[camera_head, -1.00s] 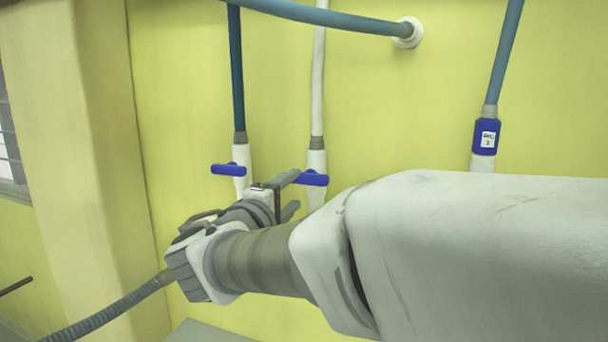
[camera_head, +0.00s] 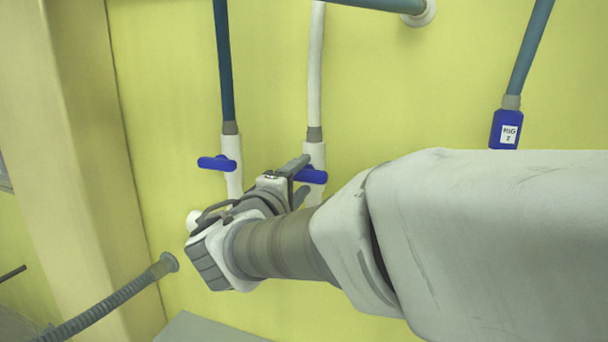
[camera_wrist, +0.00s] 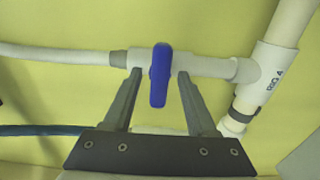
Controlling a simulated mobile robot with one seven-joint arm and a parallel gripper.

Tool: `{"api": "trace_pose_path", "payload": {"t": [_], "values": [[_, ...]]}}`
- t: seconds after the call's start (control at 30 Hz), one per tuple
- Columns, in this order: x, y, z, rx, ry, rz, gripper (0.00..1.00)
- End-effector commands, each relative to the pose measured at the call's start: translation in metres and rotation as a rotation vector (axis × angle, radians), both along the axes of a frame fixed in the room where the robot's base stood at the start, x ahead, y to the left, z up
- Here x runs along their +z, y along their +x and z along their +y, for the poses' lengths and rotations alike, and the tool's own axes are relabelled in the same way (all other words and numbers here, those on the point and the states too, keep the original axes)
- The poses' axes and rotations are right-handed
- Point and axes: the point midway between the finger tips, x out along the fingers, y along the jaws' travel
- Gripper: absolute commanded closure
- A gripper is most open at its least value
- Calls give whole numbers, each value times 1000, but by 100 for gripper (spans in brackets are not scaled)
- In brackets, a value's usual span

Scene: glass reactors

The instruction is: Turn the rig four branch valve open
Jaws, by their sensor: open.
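The rig four branch valve has a blue handle (camera_wrist: 160,76) on a white pipe body (camera_wrist: 205,66), joined to a vertical white pipe marked RIG 4 (camera_wrist: 275,75). In the wrist view the handle lies across its branch pipe. My gripper (camera_wrist: 158,78) is open, with one finger on each side of the handle and visible gaps to both. In the head view the same blue handle (camera_head: 311,175) shows beside my gripper (camera_head: 298,180), partly hidden by a finger. Whether the fingers reach fully around the handle's depth is hard to tell.
A second blue valve handle (camera_head: 217,163) sits to the left on a neighbouring pipe. A blue coupling labelled RIG 2 (camera_head: 505,128) hangs at the right. A grey corrugated hose (camera_head: 110,302) meets the wall at lower left. The yellow wall is close behind the pipes.

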Motion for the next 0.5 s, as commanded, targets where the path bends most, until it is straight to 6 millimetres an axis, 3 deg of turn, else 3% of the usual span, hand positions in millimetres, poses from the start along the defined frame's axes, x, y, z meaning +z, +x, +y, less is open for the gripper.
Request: {"api": "trace_pose_path", "payload": {"t": [0.23,0.5], "values": [[0,0,0,1,0,0,43],[0,0,0,1,0,0,91]]}}
